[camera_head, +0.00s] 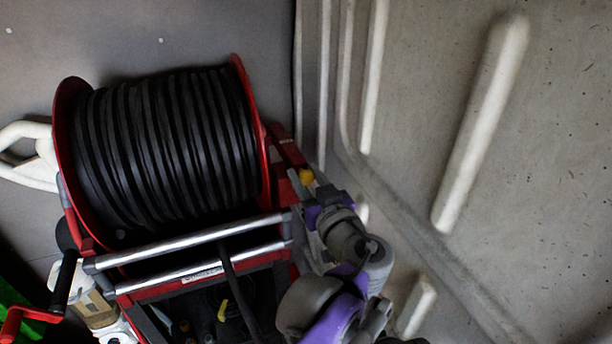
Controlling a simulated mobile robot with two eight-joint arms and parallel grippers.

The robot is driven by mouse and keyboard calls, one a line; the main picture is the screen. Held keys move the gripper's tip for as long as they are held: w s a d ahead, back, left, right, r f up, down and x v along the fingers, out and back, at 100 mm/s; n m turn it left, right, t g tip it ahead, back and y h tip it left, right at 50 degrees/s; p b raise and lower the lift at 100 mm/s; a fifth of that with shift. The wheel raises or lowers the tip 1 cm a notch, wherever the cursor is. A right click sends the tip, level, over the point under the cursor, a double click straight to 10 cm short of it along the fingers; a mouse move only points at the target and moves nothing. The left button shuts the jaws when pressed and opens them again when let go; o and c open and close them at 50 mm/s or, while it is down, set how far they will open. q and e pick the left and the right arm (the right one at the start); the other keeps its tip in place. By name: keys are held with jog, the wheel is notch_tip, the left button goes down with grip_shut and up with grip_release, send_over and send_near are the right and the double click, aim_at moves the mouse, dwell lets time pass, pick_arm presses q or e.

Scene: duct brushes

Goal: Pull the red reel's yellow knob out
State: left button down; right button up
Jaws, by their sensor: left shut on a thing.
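The red reel (69,150) stands at the left, wound with thick black hose (165,150). Its yellow knob (306,176) shows as a small spot at the right side of the red frame. My left gripper (304,192), grey and purple, reaches up from the bottom centre and is shut on the yellow knob. Its fingers and wrist hide part of the knob and the frame behind it. My right gripper is not in view.
Two silver bars (190,242) cross the front of the reel frame, close to my left gripper. A red crank with a black handle (64,282) sticks out at the lower left. A ribbed grey wall (560,170) rises at the right. A white looped part (30,172) is at the far left.

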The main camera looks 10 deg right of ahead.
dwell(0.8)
pick_arm(q)
jog(key=shift+s+d+r+p, duration=0.15)
jog(key=shift+s+p, duration=0.15)
jog(key=shift+s, duration=0.3)
jog(key=shift+s+d+p, duration=0.1)
jog(key=shift+s+p, duration=0.15)
jog(key=shift+s, duration=0.35)
jog(key=shift+w+f, duration=0.25)
jog(key=shift+f, duration=0.05)
jog(key=shift+s, duration=0.15)
jog(key=shift+c, duration=2.4)
grip_release()
jog(key=shift+s+r, duration=0.15)
jog(key=shift+s, duration=0.05)
jog(key=shift+w, duration=0.1)
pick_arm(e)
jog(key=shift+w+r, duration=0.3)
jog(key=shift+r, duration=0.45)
pick_arm(q)
jog(key=s+d+b, duration=0.1)
jog(key=s+d, duration=0.1)
jog(key=s, duration=0.8)
jog(key=shift+s, duration=0.3)
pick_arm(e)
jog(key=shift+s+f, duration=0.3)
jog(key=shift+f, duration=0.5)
